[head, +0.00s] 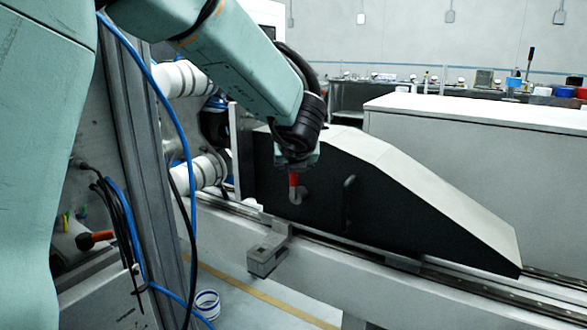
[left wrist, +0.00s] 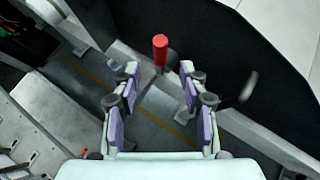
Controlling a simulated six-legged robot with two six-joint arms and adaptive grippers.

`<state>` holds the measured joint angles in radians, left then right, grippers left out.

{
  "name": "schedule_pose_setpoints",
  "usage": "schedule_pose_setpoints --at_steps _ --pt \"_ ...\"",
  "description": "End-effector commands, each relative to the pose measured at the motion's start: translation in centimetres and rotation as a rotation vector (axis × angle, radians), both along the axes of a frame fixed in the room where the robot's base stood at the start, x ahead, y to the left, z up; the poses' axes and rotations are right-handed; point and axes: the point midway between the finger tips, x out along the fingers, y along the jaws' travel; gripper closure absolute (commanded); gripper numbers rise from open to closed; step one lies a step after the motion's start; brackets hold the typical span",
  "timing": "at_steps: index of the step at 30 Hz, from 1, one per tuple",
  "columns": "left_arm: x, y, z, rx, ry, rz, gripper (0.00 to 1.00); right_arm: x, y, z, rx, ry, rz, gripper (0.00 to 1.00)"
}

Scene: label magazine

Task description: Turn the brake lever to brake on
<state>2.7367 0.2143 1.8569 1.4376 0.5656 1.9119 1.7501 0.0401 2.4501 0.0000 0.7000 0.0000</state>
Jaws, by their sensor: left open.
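A red handle (left wrist: 160,50), which looks like the lever grip, stands just beyond the fingertips of my left gripper (left wrist: 160,70) in the left wrist view. The two purple-padded fingers are apart, with nothing held between them. In the head view, a red grip (head: 293,180) shows right below my left gripper (head: 299,160), in front of the black side panel. The fingers are hard to make out there, and I cannot tell whether they touch the grip. Another orange-red handle (head: 97,239) is at the lower left. My right gripper is not in view.
The black-sided sloped cover (head: 430,218) stands on a long rail (head: 455,280), with a grey handle (head: 348,200) on its side. A metal block (head: 267,258) sits in front. Blue hoses (head: 165,110) and white rolls (head: 180,78) are at left.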

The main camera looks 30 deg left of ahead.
Motion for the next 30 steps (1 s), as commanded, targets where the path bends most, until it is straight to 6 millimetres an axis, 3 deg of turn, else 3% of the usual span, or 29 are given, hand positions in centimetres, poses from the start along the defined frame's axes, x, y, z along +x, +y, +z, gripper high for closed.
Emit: schedule_pose_setpoints --at_steps 9,30 --pt "-2.2 -1.6 1.9 0.002 0.000 0.000 0.57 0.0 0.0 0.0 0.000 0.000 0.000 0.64" --pt "-2.3 -1.6 2.0 0.060 0.043 -0.049 0.57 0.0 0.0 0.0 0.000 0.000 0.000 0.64"
